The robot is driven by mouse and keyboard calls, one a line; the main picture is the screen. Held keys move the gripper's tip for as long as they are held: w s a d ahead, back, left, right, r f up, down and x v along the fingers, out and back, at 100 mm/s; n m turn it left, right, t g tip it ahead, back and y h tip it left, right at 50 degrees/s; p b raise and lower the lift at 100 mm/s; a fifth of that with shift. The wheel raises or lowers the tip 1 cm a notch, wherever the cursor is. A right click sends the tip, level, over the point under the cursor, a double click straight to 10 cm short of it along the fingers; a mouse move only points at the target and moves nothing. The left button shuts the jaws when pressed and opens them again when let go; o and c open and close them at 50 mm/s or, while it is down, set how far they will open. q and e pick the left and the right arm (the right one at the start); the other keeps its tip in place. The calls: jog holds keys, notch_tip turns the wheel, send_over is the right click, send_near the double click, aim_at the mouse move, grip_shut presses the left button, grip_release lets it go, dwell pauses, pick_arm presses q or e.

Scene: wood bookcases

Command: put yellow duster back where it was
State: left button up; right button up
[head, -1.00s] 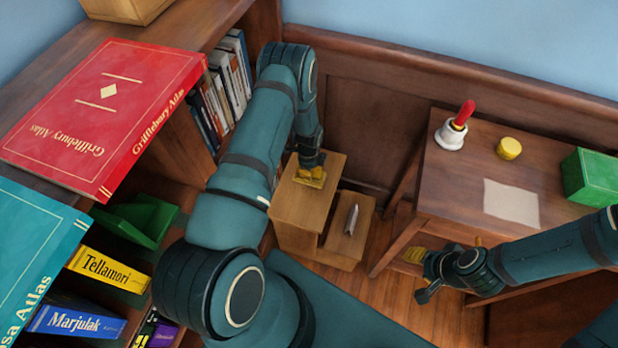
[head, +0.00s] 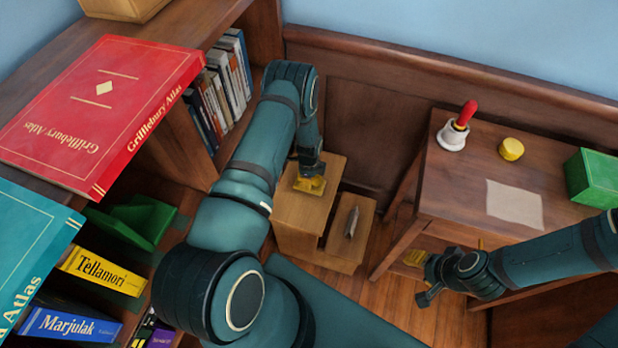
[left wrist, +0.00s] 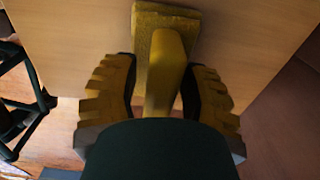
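The yellow duster (left wrist: 165,70), a flat block with a raised yellow handle, appears on the light wooden step stool (head: 289,219), on its upper step. In the head view only a bit of yellow shows below my left gripper (head: 311,184). In the left wrist view my left gripper (left wrist: 160,105) has its ridged yellow fingers on either side of the handle, with a visible gap at least on the left. It looks open around the handle. The near end of the duster is hidden by the dark gripper body. My right gripper (head: 420,277) is by the desk's left legs, its fingers partly hidden.
A grey object (head: 352,221) stands on the stool's lower step. The desk (head: 455,190) at right holds a bell (head: 456,130), a yellow round item (head: 511,149), a paper sheet (head: 514,204) and a green box (head: 594,178). A bookcase (head: 190,150) with a red atlas (head: 100,110) is at left.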

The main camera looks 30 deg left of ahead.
pick_arm(q)
jog(key=shift+r+p, duration=0.3)
jog(key=shift+r, duration=0.25)
notch_tip(320, 180, up, 11)
jog(key=shift+p, duration=1.25)
jog(key=s+d+r+n+h, duration=0.2)
jog(key=s+d+r+n, duration=0.3)
jog(key=s+d+n, duration=0.3)
jog(key=s+d+r+n+t+h, duration=0.1)
jog(key=s+d+r+n, duration=0.4)
jog(key=d, duration=0.9)
jog(key=s+n, duration=0.3)
jog(key=s, duration=0.1)
jog(key=shift+s+r+n+t+h, duration=0.2)
jog(key=shift+s+n+t+h, duration=0.1)
jog(key=shift+n+h, duration=0.1)
jog(key=shift+d, duration=0.1)
